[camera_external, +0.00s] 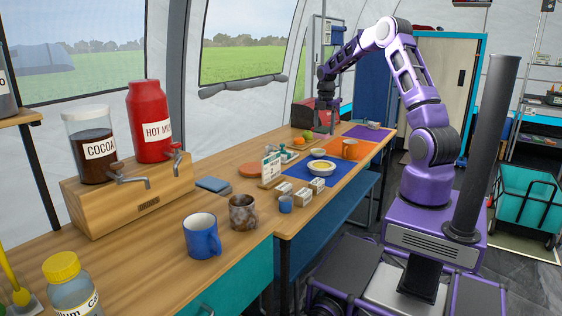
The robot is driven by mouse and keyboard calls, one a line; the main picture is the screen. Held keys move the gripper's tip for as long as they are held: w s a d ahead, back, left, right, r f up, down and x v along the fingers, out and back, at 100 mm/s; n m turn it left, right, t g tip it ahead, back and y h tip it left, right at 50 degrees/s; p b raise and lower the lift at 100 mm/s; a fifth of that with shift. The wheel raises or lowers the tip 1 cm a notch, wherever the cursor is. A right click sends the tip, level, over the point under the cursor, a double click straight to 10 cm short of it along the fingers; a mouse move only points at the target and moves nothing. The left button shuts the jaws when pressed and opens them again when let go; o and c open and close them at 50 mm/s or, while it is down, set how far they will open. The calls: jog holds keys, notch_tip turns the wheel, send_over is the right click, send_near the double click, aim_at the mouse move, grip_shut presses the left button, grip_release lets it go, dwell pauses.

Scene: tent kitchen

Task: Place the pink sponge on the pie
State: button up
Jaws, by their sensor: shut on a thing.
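My gripper (324,126) is over the far part of the wooden counter, beyond a round yellow-topped dish (321,167) that looks like the pie. The dish lies on a blue mat and is apart from my gripper. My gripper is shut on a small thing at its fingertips. It is too small and too much covered here to make out its shape or colour. I cannot pick out the pink sponge for certain anywhere in this view.
Fruit (308,135) lies close by my gripper. Small boxes (302,196), a menu stand (271,168), a blue mug (201,235) and a brown mug (243,212) stand nearer the camera.

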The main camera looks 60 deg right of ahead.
aim_at(322, 165)
notch_tip(322, 165, down, 13)
jog(key=shift+w+f+b, duration=0.1)
jog(key=shift+f+b, duration=0.05)
jog(key=shift+b, duration=0.65)
jog(key=shift+f, duration=0.1)
jog(key=shift+f, duration=0.15)
jog(key=o, duration=1.2)
jog(key=shift+c, duration=0.2)
notch_tip(322, 165, up, 12)
jog(key=shift+r+p, duration=0.25)
jog(key=shift+p, duration=0.7)
